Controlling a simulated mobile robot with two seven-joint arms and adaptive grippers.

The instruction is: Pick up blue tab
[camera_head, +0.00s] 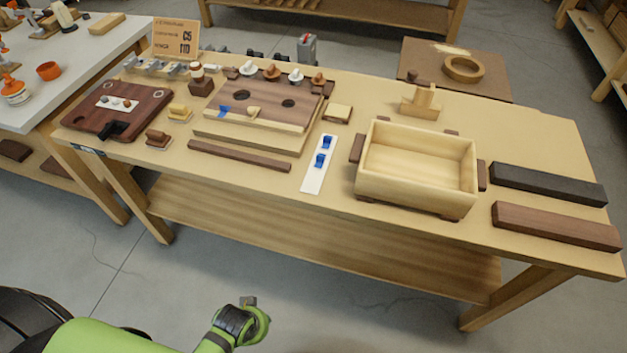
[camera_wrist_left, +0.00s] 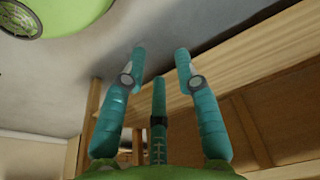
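Two small blue tabs, an upper one (camera_head: 327,142) and a lower one (camera_head: 320,160), sit on a narrow white strip (camera_head: 313,180) near the middle of the bench's front edge. Another blue piece (camera_head: 224,111) lies on the raised wooden board (camera_head: 250,125) to the left. I cannot tell which one the task means. My left gripper (camera_wrist_left: 160,65) is open and empty in the left wrist view, its teal fingers spread. In the head view, my green left arm is low in front of the bench, well away from the blue tabs. My right gripper is not in view.
A wooden box (camera_head: 415,185) stands right of the white strip. A dark brown bar (camera_head: 238,156) lies to its left. Dark blocks (camera_head: 547,184) and (camera_head: 555,226) lie at the far right. The bench (camera_head: 280,195) has a lower shelf (camera_head: 300,235).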

